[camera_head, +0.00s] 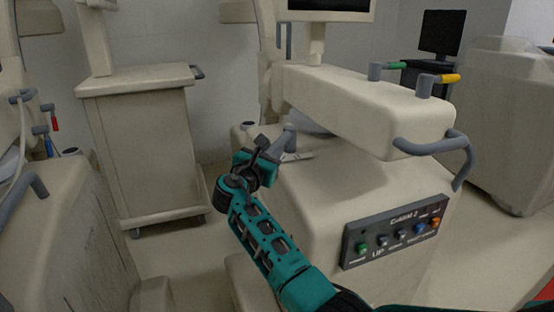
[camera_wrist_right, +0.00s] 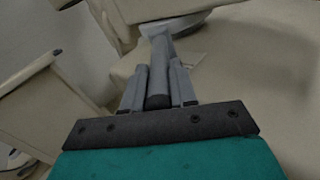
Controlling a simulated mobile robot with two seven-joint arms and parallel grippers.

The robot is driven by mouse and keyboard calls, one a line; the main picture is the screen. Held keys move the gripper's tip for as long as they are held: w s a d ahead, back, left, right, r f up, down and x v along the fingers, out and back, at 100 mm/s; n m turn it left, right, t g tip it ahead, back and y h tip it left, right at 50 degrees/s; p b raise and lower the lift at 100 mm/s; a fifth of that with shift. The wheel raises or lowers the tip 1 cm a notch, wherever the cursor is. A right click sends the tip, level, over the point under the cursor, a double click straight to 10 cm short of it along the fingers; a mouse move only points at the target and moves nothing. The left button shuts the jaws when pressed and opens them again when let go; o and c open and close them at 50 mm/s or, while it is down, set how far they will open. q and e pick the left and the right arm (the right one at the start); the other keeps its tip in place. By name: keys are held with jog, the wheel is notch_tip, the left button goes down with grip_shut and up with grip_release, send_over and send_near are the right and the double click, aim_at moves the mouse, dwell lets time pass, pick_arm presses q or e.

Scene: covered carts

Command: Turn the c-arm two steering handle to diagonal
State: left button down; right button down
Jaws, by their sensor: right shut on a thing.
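The c-arm two unit (camera_head: 310,200) is a large cream cart whose front panel has a label ending in 2. Its grey steering handle (camera_head: 290,138) rises behind the front panel, left of the thick horizontal arm. My right gripper (camera_head: 273,152) reaches it from the front left and is shut on it. In the right wrist view the grey handle (camera_wrist_right: 160,55) runs between the two grey fingers of my right gripper (camera_wrist_right: 158,85). The handle's lower end is hidden by the gripper. My left gripper is in neither view.
The control panel (camera_head: 395,232) with coloured buttons is right of my right forearm. A grey push bar (camera_head: 445,145) and green (camera_head: 396,65) and yellow (camera_head: 449,78) levers are at the upper right. Other cream carts stand left (camera_head: 140,150) and right (camera_head: 505,110).

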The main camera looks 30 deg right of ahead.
jog(key=shift+w+a, duration=0.15)
jog(key=shift+w, duration=0.05)
dwell(0.4)
jog(key=c, duration=0.9)
grip_release()
jog(key=p+v, duration=0.2)
jog(key=v, duration=1.1)
jog(key=shift+w, duration=0.15)
jog(key=shift+a, duration=0.1)
